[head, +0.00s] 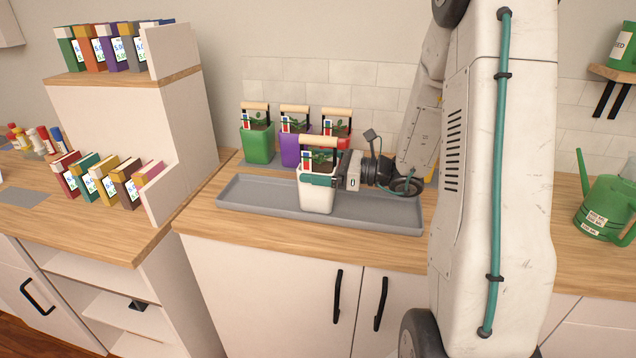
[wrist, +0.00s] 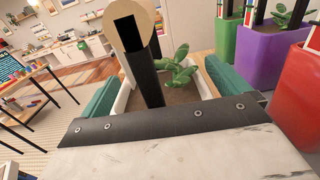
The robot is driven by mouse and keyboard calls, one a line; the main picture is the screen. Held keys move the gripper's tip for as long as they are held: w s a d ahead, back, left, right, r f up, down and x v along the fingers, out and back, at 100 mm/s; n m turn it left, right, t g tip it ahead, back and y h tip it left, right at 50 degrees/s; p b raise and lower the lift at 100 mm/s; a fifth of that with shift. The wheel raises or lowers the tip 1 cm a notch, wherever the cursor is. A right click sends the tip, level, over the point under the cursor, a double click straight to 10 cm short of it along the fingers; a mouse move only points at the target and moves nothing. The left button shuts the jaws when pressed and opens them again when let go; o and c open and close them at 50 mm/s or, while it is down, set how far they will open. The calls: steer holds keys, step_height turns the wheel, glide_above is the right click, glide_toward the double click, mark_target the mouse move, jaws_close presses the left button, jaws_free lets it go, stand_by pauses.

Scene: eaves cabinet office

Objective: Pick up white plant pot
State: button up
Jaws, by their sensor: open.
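The white plant pot (head: 316,196) stands upright on the grey tray (head: 375,213) on the counter. It holds soil, a green plant and a dark frame with a wooden top bar. My gripper (head: 319,179) reaches it from the right, with its teal fingers around the pot's upper part. In the wrist view the teal fingers (wrist: 168,98) lie on either side of the white pot (wrist: 204,84), and the jaws are open. Whether the fingers touch the pot walls cannot be told. The pot's lower part is hidden in the wrist view.
Behind the tray stand a green pot (head: 257,146), a purple pot (head: 291,151) and a red pot (head: 343,142), close to my gripper. A shelf unit with seed boxes (head: 180,100) is at left. A green watering can (head: 604,207) stands at right.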

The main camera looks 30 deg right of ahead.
steer(key=c, duration=1.4)
steer(key=shift+c, duration=0.2)
steer(key=shift+r, duration=0.2)
